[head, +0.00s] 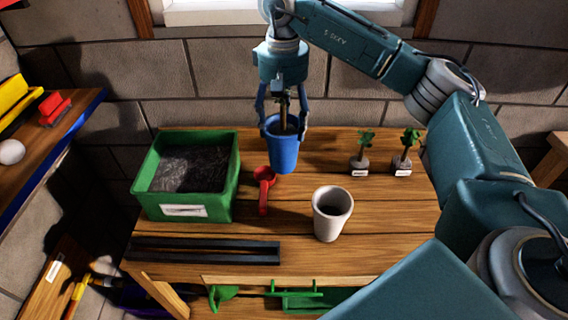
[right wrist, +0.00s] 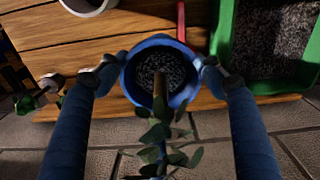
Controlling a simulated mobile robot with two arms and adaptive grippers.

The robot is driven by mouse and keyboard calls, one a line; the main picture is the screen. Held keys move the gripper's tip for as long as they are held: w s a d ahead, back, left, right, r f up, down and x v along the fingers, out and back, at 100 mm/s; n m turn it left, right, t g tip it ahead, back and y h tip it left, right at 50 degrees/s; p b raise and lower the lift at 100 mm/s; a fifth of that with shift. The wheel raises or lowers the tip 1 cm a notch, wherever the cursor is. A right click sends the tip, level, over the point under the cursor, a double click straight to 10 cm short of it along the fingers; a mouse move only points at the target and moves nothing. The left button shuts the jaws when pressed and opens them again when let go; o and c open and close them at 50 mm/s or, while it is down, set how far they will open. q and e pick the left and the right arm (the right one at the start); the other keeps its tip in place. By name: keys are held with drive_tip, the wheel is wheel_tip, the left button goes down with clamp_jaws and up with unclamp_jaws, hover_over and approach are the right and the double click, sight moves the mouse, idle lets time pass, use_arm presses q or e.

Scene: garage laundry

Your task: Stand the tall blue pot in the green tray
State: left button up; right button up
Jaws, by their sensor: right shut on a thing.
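The tall blue pot (head: 284,156) is upright at the back middle of the workbench in the head view. My right gripper (head: 283,125) points down and is shut on it, with the fingers at opposite sides of its rim. In the right wrist view the blue pot (right wrist: 134,82) holds dark soil and a leafy plant stem. I cannot tell for sure whether its base touches the bench. The green tray (head: 234,190), deep and box-like with a white label, stands to the left of the pot, apart from it. Dark granular material covers its floor. My left gripper is not in view.
A red trowel-like tool (head: 264,190) lies between the tray and a white pot (head: 332,225). Two small potted seedlings (head: 360,163) stand at the right. A black slatted piece (head: 205,250) lies in front of the tray. A block wall is behind the workbench (head: 290,260).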

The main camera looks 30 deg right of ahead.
sight(283, 159)
wheel_tip(283, 159, down, 7)
drive_tip(key=shift+f+p, duration=0.1)
drive_tip(key=shift+p, duration=0.55)
wheel_tip(283, 159, down, 5)
drive_tip(key=shift+a+r+p, duration=0.1)
drive_tip(key=shift+r+p, duration=0.1)
drive_tip(key=shift+p, duration=0.4)
drive_tip(key=shift+f, duration=0.25)
drive_tip(key=shift+f+b, duration=0.15)
drive_tip(key=shift+b, duration=0.15)
drive_tip(key=o, duration=1.7)
drive_tip(key=shift+o, duration=0.2)
drive_tip(key=shift+r, duration=0.2)
